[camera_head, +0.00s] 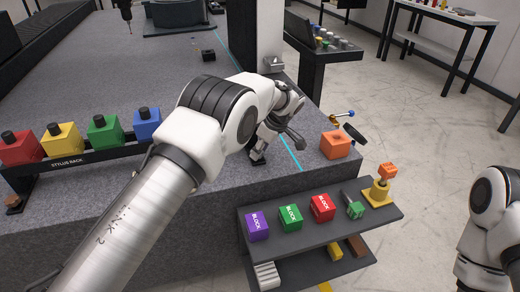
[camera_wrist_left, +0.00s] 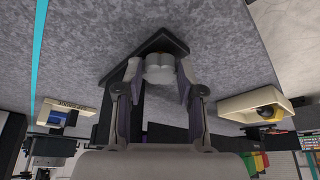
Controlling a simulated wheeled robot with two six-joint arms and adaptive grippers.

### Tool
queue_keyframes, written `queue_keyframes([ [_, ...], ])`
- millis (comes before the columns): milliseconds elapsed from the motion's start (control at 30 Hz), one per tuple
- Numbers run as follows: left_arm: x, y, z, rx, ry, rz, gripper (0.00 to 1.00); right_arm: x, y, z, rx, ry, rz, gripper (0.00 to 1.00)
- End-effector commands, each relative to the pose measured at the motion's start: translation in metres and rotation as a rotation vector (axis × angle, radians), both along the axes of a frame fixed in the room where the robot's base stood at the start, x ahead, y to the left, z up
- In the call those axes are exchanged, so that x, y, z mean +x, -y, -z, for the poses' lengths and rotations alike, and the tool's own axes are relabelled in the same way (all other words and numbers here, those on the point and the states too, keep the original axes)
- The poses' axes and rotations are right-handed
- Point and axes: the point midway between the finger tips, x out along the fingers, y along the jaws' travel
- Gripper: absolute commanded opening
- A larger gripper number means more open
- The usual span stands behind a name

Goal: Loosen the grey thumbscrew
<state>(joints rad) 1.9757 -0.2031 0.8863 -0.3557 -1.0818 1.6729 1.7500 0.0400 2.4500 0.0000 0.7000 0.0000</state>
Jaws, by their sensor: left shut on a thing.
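The grey thumbscrew (camera_wrist_left: 160,68) shows in the left wrist view as a short pale grey cylinder between my fingers. Behind it is a dark angular base piece (camera_wrist_left: 150,44) on the granite surface. My left gripper (camera_wrist_left: 160,78) has one finger on each side of the thumbscrew and is shut on it. In the head view my left gripper (camera_head: 262,148) is low over the granite bed (camera_head: 200,205), near its front right part, and my own arm and wrist hide the thumbscrew there. My right arm is at the right edge; its gripper is out of view.
A stylus rack (camera_head: 85,158) with coloured blocks stands at left. An orange block (camera_head: 336,144) sits near the bed's right corner. A shelf (camera_head: 300,243) with purple, green and red blocks is in front. A small black box (camera_head: 208,55) lies farther back; bare granite surrounds it.

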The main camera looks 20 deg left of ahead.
Motion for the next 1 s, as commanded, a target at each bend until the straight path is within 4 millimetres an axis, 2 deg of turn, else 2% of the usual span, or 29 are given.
queue_keyframes([
  [333, 0.0, 0.0, 0.001, -0.002, -0.002, -0.003, 0.03, 0.0, 0.0, 0.0, 0.0, 0.0, 0.0, 0.61],
  [367, 0.0, 0.0, 0.001, -0.002, -0.002, -0.003, 0.45, 0.0, 0.0, 0.0, 0.0, 0.0, 0.0, 0.61],
  [400, 0.0, 0.0, 0.001, -0.002, -0.002, -0.003, 0.59, 0.0, 0.0, 0.0, 0.0, 0.0, 0.0, 0.61],
  [433, 0.0, 0.0, 0.001, -0.001, -0.001, -0.003, 0.63, 0.0, 0.0, 0.0, 0.0, 0.0, 0.0, 0.61],
  [767, 0.0, 0.001, -0.002, 0.0, 0.0, -0.001, 0.63, 0.0, 0.0, 0.0, 0.0, 0.0, 0.0, 0.61],
  [867, -0.001, 0.005, -0.013, 0.001, 0.002, -0.001, 0.63, 0.0, 0.0, 0.0, 0.0, 0.0, 0.0, 0.61],
  [1000, -0.003, 0.017, -0.042, 0.0, 0.003, 0.0, 0.63, 0.0, 0.0, 0.0, 0.0, 0.0, 0.0, 0.61],
])
